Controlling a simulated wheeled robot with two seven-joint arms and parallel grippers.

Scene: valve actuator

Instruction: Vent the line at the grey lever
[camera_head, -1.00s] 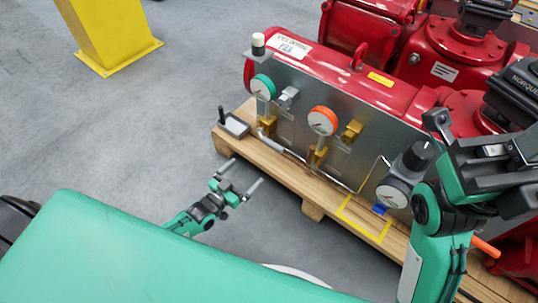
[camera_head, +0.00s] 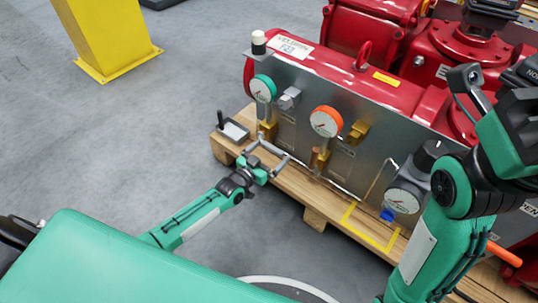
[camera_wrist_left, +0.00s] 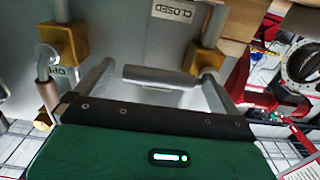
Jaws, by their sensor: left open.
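The grey lever (camera_head: 274,149) is a short bar low on the steel panel, below the green-rimmed gauge (camera_head: 263,88) and its brass valve (camera_head: 268,130). My left gripper (camera_head: 275,147) is open at the lever. In the left wrist view the grey bar (camera_wrist_left: 160,77) lies crosswise between the two spread fingers of the left gripper (camera_wrist_left: 155,75). Whether a finger touches it I cannot tell. A CLOSED label (camera_wrist_left: 178,11) shows above the bar, upside down. My right arm is at the right; its gripper's jaws are not clear.
An orange-rimmed gauge (camera_head: 326,121) and a lower dark-bodied gauge (camera_head: 402,200) sit along the panel. A small tray (camera_head: 234,131) with a black peg stands on the wooden pallet (camera_head: 316,201). A yellow outline (camera_head: 368,228) marks the pallet. A yellow post (camera_head: 105,35) stands behind.

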